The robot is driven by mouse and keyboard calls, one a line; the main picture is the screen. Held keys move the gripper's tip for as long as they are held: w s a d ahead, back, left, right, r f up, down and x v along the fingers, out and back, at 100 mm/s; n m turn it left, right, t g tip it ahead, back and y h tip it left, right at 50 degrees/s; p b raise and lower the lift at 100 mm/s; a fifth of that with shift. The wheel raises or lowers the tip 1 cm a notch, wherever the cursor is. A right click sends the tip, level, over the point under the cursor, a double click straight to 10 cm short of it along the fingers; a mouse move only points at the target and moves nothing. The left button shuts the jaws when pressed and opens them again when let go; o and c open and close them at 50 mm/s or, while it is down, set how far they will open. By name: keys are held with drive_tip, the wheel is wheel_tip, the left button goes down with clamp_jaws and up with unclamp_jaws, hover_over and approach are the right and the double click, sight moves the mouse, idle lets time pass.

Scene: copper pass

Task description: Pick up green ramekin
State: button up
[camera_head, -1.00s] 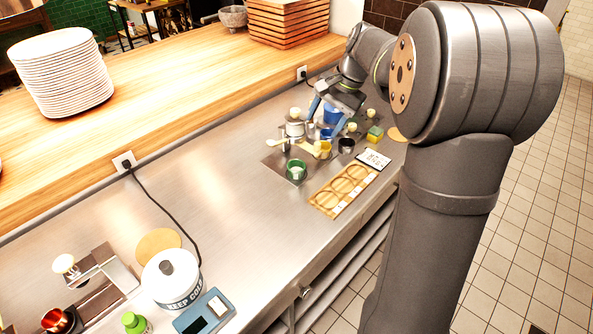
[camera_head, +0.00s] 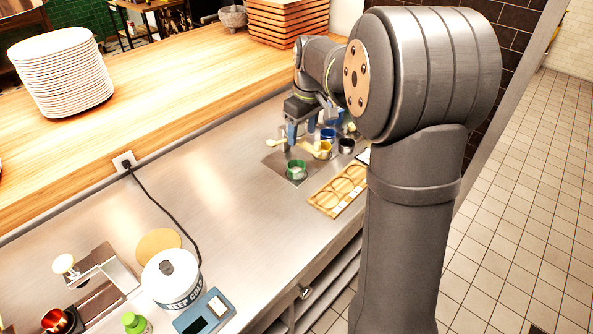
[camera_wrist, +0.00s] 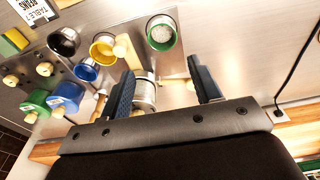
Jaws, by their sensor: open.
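The green ramekin (camera_head: 297,170) stands upright on the steel counter, on a thin metal sheet, with something pale inside it. In the wrist view the green ramekin (camera_wrist: 161,33) shows from above, beyond the fingertips and between their lines. My gripper (camera_head: 297,138) is open and empty, above and just behind the ramekin, apart from it. In the wrist view the two fingers of my gripper (camera_wrist: 162,78) are spread wide, with a metal container (camera_wrist: 145,93) visible between them, partly hidden.
A yellow cup (camera_head: 323,151), a blue cup (camera_head: 328,135) and a dark metal cup (camera_head: 346,146) stand close to the right. A wooden holder with round recesses (camera_head: 328,199) lies in front.

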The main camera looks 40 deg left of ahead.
sight(297, 163)
drive_tip(key=f, duration=0.4)
drive_tip(key=a+f, duration=0.1)
drive_tip(key=f, duration=0.7)
drive_tip(key=shift+s+a+f, duration=0.15)
drive_tip(key=shift+s+a, duration=0.05)
drive_tip(key=shift+a, duration=0.1)
drive_tip(key=shift+c, duration=0.5)
drive_tip(key=c, duration=0.6)
